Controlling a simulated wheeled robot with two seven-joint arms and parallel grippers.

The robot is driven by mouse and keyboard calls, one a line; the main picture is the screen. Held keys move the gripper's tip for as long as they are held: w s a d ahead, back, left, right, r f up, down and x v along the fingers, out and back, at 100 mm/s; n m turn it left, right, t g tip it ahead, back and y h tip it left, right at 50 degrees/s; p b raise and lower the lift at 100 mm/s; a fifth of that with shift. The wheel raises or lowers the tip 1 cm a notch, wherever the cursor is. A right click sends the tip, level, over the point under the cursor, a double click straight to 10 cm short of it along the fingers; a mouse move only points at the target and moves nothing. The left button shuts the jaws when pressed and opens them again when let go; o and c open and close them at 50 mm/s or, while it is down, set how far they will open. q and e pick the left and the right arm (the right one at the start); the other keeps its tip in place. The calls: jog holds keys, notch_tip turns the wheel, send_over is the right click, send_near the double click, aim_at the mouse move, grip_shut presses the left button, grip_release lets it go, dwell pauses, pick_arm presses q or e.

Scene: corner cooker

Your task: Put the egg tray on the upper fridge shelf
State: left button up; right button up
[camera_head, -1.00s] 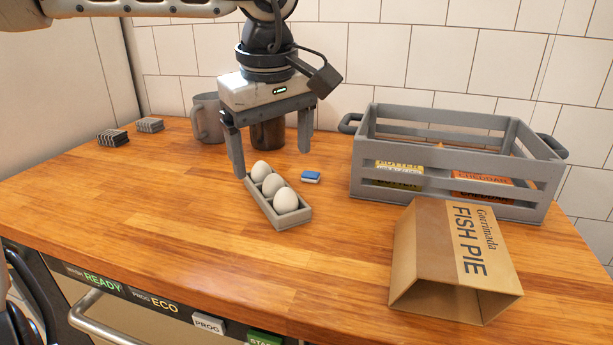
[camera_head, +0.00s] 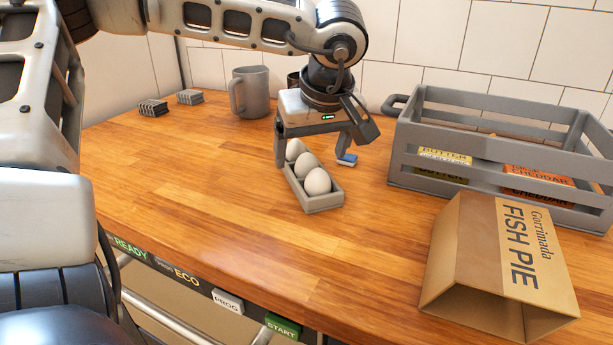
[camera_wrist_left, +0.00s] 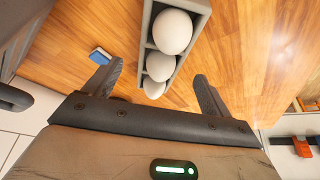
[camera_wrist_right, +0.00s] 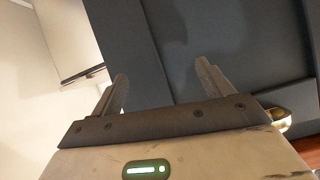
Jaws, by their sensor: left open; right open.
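The egg tray (camera_head: 322,203) is a narrow grey tray with three white eggs (camera_head: 318,181) in a row, standing on the wooden counter. My left gripper (camera_head: 318,160) is open above the tray's far end, with one finger to each side of it. In the left wrist view the tray (camera_wrist_left: 146,28) runs between the two open fingers (camera_wrist_left: 155,88), and they do not touch it. My right gripper (camera_wrist_right: 160,90) is open and empty in front of a dark flat panel (camera_wrist_right: 190,40). The fridge shelf cannot be made out in any view.
A blue-and-white sponge-like block (camera_head: 347,160) lies just right of the tray. A grey crate (camera_head: 480,190) with packets and an open fish pie box (camera_head: 480,250) stand to the right. A grey mug (camera_head: 252,92) stands behind. The counter's left front is clear.

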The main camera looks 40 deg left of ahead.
aim_at(309, 157)
pick_arm(q)
jog(key=x, duration=0.4)
jog(key=shift+a+f, duration=0.1)
jog(key=shift+a, duration=0.1)
jog(key=c, duration=1.1)
notch_tip(309, 157, up, 2)
jog(key=shift+w+r, duration=0.1)
jog(key=s+r, duration=1.1)
jog(key=s, duration=0.3)
jog(key=shift+d, duration=0.3)
